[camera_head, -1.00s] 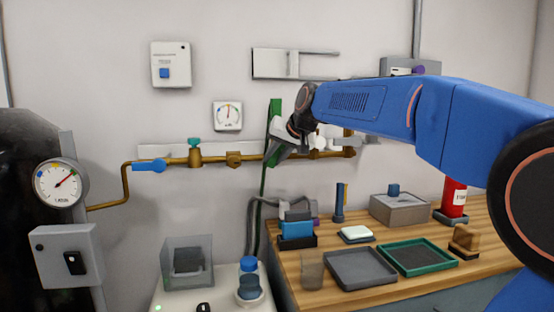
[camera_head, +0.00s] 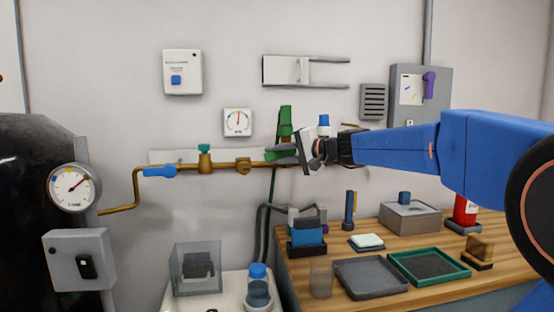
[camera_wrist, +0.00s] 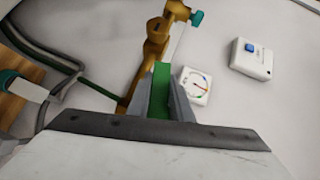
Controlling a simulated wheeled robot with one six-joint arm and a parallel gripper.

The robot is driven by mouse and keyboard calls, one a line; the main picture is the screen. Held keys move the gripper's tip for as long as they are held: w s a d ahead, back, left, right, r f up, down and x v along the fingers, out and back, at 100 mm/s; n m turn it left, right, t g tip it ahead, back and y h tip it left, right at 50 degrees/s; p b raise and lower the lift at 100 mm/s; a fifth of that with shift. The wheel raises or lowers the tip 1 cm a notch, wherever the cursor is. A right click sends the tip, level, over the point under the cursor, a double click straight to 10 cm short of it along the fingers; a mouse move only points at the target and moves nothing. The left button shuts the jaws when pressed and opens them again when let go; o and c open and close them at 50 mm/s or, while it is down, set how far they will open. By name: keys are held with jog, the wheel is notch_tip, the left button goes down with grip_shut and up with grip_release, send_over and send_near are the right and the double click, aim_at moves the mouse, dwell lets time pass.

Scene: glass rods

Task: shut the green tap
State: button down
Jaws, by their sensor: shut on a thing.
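The brass pipe (camera_head: 222,166) runs along the wall. My gripper (camera_head: 283,152) is at the pipe's right part, with its fingers pointing left. It is shut on a green bar, which looks like the tap's handle; the bar (camera_wrist: 160,78) shows between the fingers in the wrist view, beside the pipe. An upright green piece (camera_head: 286,118) stands just above the gripper in the head view. I cannot tell how it joins the bar. The gripper and wrist hide the pipe behind them.
A blue lever (camera_head: 159,172) and a teal knob (camera_head: 204,148) are further left on the pipe. A small gauge (camera_head: 237,122) hangs above. A dark green hose (camera_head: 271,195) drops below. The bench (camera_head: 340,291) holds trays and other items.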

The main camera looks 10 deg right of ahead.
jog(key=shift+a+r+m+t+y, duration=0.1)
jog(key=shift+r+m+t+y, duration=0.45)
jog(key=shift+m+y, duration=0.35)
jog(key=c, duration=1.6)
grip_release()
jog(key=v, duration=1.7)
jog(key=shift+s, duration=0.2)
